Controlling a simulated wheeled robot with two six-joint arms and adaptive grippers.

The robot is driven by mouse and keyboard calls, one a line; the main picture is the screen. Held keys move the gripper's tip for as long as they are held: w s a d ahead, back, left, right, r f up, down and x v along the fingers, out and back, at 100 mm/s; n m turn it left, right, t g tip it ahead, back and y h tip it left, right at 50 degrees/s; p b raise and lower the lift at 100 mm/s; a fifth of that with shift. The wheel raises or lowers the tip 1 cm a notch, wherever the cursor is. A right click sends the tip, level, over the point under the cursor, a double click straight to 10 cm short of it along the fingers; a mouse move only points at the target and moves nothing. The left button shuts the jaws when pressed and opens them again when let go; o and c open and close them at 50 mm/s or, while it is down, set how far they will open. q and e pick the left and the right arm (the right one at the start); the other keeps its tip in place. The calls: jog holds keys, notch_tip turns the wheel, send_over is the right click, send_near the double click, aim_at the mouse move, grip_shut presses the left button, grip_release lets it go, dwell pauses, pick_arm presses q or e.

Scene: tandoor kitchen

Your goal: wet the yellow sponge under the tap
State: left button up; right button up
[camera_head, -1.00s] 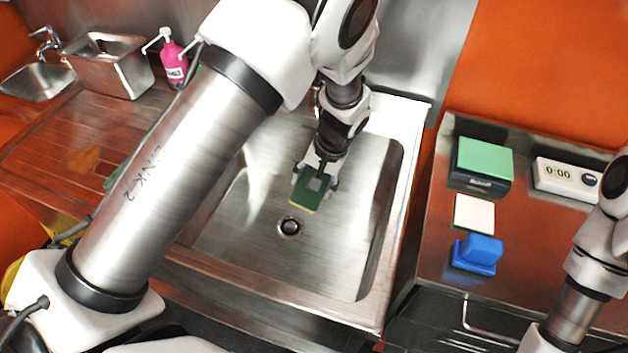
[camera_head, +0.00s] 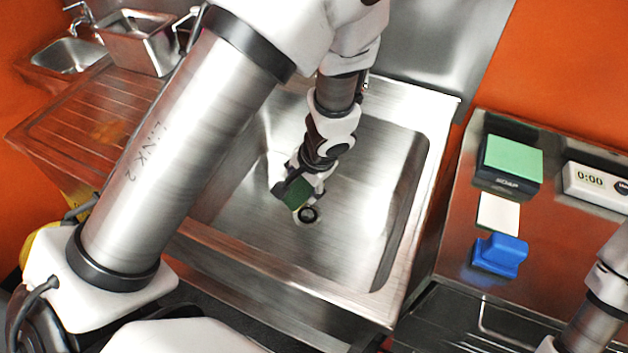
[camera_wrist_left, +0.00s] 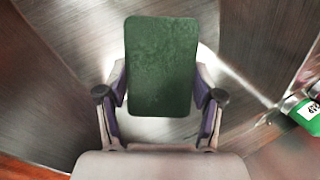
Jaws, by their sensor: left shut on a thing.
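The sponge (camera_head: 297,194) shows its dark green scouring face; its yellow side is almost hidden. My left gripper (camera_head: 304,187) is shut on it, inside the large steel sink (camera_head: 372,200), close to the drain (camera_head: 308,215). In the left wrist view the sponge's green face (camera_wrist_left: 161,65) fills the middle, between the two fingers of the left gripper (camera_wrist_left: 160,105). The large sink's tap cannot be made out; my left arm covers much of the back edge. A small tap (camera_head: 78,12) stands over the basin at the far left. My right gripper is out of frame.
The counter right of the sink holds a green block on a dark soap box (camera_head: 509,165), a white pad (camera_head: 498,213), a blue-handled item (camera_head: 500,254) and a timer (camera_head: 597,185). A green bottle (camera_wrist_left: 306,115) edges the wrist view.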

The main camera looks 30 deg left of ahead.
pick_arm(q)
notch_tip(320, 180, up, 2)
jog(key=shift+r, duration=0.2)
jog(key=shift+w+a+f, duration=0.25)
jog(key=shift+w, duration=0.25)
jog(key=w+a+f, duration=0.2)
jog(key=w+a, duration=0.3)
jog(key=w, duration=0.7)
jog(key=shift+f+b, duration=0.2)
jog(key=shift+b, duration=0.2)
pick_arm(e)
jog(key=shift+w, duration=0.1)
